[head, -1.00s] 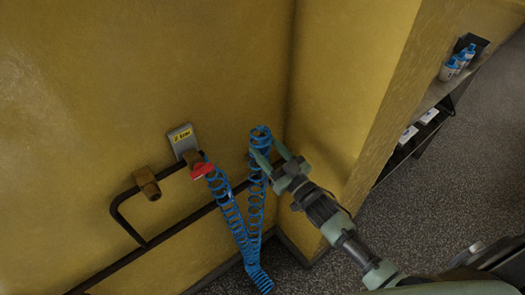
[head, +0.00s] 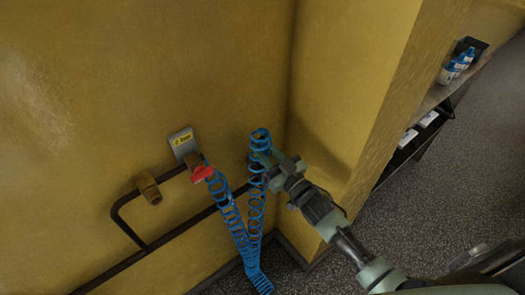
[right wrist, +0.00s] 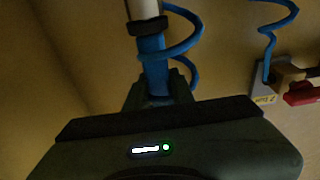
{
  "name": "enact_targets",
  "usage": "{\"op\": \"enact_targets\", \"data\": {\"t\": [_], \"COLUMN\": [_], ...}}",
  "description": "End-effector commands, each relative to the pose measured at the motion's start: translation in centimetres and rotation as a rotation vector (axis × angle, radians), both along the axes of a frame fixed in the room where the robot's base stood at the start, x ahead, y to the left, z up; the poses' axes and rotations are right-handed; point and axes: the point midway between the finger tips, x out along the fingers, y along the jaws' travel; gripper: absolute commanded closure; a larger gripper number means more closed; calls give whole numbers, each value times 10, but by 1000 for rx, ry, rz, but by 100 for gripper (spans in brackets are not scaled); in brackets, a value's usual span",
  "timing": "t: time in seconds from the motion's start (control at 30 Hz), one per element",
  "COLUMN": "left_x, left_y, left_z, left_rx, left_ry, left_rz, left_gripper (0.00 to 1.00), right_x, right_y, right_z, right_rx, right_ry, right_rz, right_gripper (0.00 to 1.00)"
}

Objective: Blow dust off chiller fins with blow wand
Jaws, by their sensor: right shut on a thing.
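My right gripper (head: 265,158) reaches in from the right and is shut on the blow wand, near the top of the blue coiled hose (head: 256,205). In the right wrist view the wand (right wrist: 152,62) shows as a blue cylinder with a dark collar and a pale part above it, upright between the fingers, with a hose coil around it. In the head view the wand is hard to make out among the coils. The hose loops down and up to a valve with a red handle (head: 202,173). My left gripper and the chiller fins are not in view.
A dark pipe (head: 120,215) with a brass fitting (head: 148,187) runs along the yellow wall. A grey label plate (head: 182,139) is behind the valve. A wall corner stands close to my right arm. A shelf with blue-capped bottles (head: 452,70) is at upper right, beside open speckled floor.

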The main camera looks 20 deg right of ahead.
Motion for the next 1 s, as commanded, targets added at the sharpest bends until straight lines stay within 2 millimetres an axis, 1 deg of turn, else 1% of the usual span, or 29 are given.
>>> {"op": "enact_targets", "data": {"t": [0.17, 0.27, 1.0], "left_x": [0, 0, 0], "left_y": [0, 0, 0], "left_z": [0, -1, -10], "left_rx": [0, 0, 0], "left_ry": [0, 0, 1], "left_rz": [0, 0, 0], "left_gripper": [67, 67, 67], "right_x": [0, 0, 0], "right_y": [0, 0, 1], "right_z": [19, 36, 191], "right_rx": [0, -2, -2], "right_ry": [-5, -6, -8], "right_rz": [2, 2, 2], "right_gripper": [100, 100, 100]}}
